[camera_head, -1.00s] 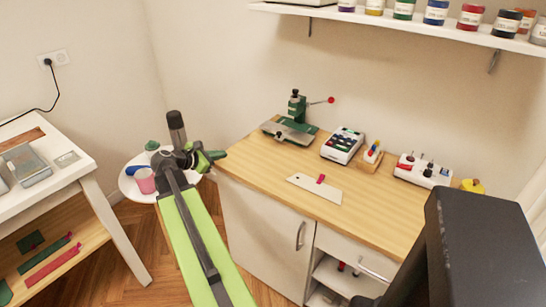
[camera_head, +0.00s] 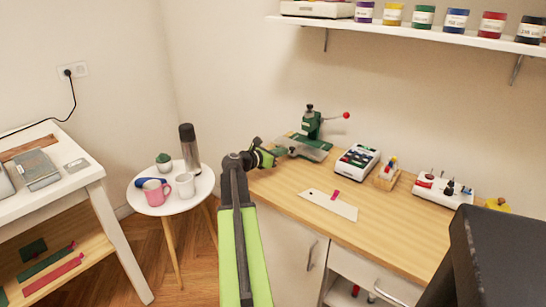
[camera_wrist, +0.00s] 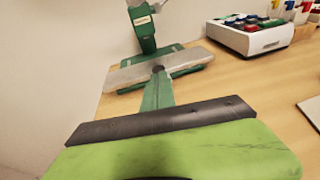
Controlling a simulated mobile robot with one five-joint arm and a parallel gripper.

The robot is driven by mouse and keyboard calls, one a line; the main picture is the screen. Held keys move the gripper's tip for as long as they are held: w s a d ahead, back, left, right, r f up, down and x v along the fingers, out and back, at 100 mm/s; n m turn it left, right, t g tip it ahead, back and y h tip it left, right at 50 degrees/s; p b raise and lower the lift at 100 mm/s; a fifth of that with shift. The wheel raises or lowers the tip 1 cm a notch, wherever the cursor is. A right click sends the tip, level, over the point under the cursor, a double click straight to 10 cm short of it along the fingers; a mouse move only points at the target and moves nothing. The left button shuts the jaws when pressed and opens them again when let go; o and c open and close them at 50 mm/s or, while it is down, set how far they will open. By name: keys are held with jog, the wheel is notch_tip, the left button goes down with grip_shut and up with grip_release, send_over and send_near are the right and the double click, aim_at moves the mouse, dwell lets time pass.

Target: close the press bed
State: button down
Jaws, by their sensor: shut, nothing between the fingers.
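The green press (camera_head: 312,125) stands at the back left of the wooden counter, with a red-knobbed lever sticking out to the right. Its bed, a flat grey plate (camera_head: 315,144), sits low at the front of the press and sticks out from it. The bed also shows in the wrist view (camera_wrist: 190,62), lying crosswise on a green base. My gripper (camera_head: 272,153) is shut and empty, at the left end of the press. In the wrist view its tip (camera_wrist: 158,70) overlaps the near edge of the bed; I cannot tell whether they touch.
A button box (camera_head: 357,160), a small wooden holder (camera_head: 386,178) and a white tray (camera_head: 442,190) stand right of the press. A pale strip (camera_head: 330,205) lies in front. A round table (camera_head: 150,203) with mugs and a flask (camera_head: 188,148) is close left of my arm.

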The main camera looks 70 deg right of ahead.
aim_at(296, 148)
jog(key=shift+x, duration=1.3)
jog(key=d, duration=0.2)
jog(key=s+d, duration=0.1)
jog(key=d, duration=0.4)
jog(key=shift+s+d, duration=0.2)
jog(key=shift+s, duration=0.15)
jog(key=shift+a, duration=0.1)
jog(key=shift+w+a, duration=0.1)
jog(key=shift+a, duration=0.15)
jog(key=p+v, duration=0.2)
jog(key=v, duration=1.1)
jog(key=shift+w+a+r+p, duration=0.1)
jog(key=shift+a+p, duration=0.1)
jog(key=shift+p, duration=0.15)
